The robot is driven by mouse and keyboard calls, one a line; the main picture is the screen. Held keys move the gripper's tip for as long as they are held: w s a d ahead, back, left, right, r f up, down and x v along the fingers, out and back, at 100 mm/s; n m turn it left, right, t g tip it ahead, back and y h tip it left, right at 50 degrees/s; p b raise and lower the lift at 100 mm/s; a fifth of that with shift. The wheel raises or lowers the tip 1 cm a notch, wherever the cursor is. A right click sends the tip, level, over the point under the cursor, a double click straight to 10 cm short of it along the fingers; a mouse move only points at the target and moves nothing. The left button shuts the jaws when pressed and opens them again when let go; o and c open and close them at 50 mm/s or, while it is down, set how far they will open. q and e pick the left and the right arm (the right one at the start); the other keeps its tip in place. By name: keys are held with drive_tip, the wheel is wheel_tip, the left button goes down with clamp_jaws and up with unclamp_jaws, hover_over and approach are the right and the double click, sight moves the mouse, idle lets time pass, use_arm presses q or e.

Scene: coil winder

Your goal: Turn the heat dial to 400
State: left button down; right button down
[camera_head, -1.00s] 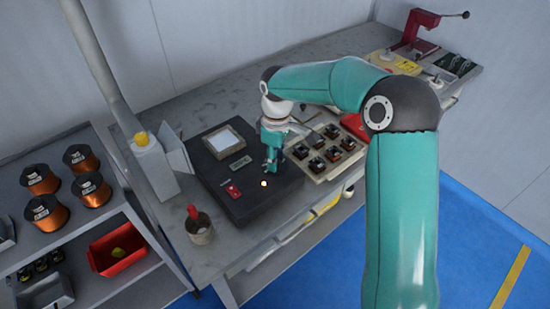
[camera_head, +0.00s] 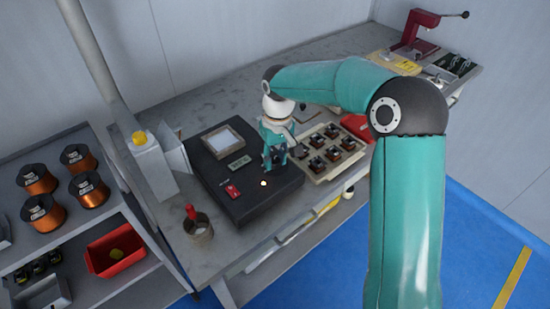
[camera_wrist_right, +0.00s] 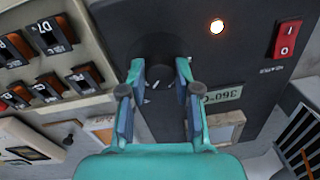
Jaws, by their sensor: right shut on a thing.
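The black heater box (camera_head: 222,195) lies on the grey bench, and its top carries the heat dial. The dark round dial (camera_wrist_right: 158,52) shows between my fingers in the right wrist view, partly covered by them. My right gripper (camera_head: 273,163) reaches down onto the box in the head view. It also shows in the right wrist view (camera_wrist_right: 158,75), with a finger on each side of the dial, shut on it. The dial's pointer and its reading cannot be made out. My left gripper is not in view.
A red switch (camera_wrist_right: 286,40) and a lit lamp (camera_wrist_right: 216,26) are on the box beside the dial. A tray of small coils (camera_head: 311,171) stands right beside the box. A cup with a red-handled tool (camera_head: 198,229) stands at the front left.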

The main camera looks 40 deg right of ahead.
sight(277, 159)
drive_tip(key=shift+d+r, duration=0.1)
idle(0.3)
drive_tip(key=c, duration=0.8)
unclamp_jaws()
drive_tip(key=r, duration=1.1)
drive_tip(key=shift+d+r, duration=0.3)
drive_tip(key=shift+r, duration=0.1)
